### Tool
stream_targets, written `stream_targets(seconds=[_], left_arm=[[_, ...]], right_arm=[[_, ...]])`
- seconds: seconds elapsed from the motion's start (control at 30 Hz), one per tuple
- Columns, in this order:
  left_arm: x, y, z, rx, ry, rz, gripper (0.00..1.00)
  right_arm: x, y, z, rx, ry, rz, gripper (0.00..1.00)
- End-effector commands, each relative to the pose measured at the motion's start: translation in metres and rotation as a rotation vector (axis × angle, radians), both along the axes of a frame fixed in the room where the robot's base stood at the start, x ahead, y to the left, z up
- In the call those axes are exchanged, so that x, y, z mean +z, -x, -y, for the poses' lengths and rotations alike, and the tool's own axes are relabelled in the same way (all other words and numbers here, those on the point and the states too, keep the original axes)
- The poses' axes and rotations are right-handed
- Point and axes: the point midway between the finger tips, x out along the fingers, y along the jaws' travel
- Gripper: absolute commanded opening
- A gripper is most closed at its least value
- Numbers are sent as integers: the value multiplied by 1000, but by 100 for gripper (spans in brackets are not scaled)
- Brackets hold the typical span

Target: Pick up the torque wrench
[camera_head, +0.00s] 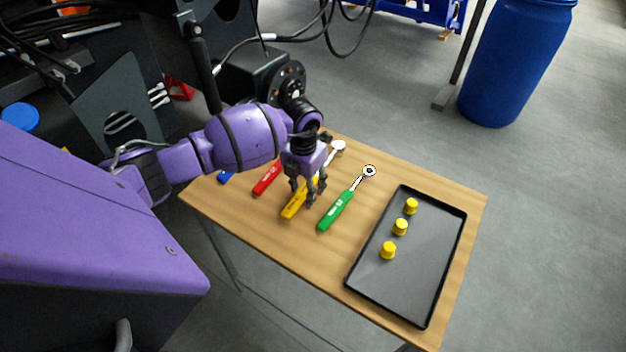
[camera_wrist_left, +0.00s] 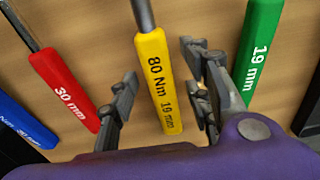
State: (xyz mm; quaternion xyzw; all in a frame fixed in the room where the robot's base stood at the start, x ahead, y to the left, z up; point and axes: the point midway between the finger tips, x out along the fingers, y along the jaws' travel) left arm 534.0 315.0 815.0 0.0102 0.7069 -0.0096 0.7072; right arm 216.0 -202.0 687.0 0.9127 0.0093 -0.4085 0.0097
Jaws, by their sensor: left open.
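A wrench with a yellow handle (camera_head: 293,208) marked "80 Nm 19 mm" lies on the wooden table, its shaft running up to a light round head (camera_head: 338,146). My left gripper (camera_head: 311,195) is over this handle, pointing down, and partly hides it. In the left wrist view the yellow handle (camera_wrist_left: 160,75) lies between the open, apart fingers of the gripper (camera_wrist_left: 162,100). I cannot tell how high the fingertips are above it. A blue-handled tool (camera_wrist_left: 22,122), with a partly cut-off "Nm" label, lies at the far left. My right gripper is not in view.
A red-handled tool (camera_head: 266,179) marked "30 mm" lies left of the yellow handle. A green-handled tool (camera_head: 336,210) marked "19 mm" lies close on its right. A black tray (camera_head: 417,282) with three yellow caps (camera_head: 400,227) takes up the table's right side.

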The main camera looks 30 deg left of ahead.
Motion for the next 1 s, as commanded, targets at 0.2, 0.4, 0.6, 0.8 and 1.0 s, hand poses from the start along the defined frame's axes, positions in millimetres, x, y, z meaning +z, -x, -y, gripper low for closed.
stream_targets(seconds=[0.2, 0.4, 0.6, 0.8, 1.0], left_arm=[[0, 0, 0, 0, 0, 0, 25], [0, 0, 0, 0, 1, 0, 0], [2, -1, 0, 0, 1, 3, 0], [2, -1, 0, 0, 1, 3, 0], [12, -2, 0, 1, 1, 6, 0]], right_arm=[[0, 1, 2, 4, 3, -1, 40], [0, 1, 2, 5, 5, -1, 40], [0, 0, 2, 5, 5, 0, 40], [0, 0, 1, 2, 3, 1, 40], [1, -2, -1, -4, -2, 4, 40]])
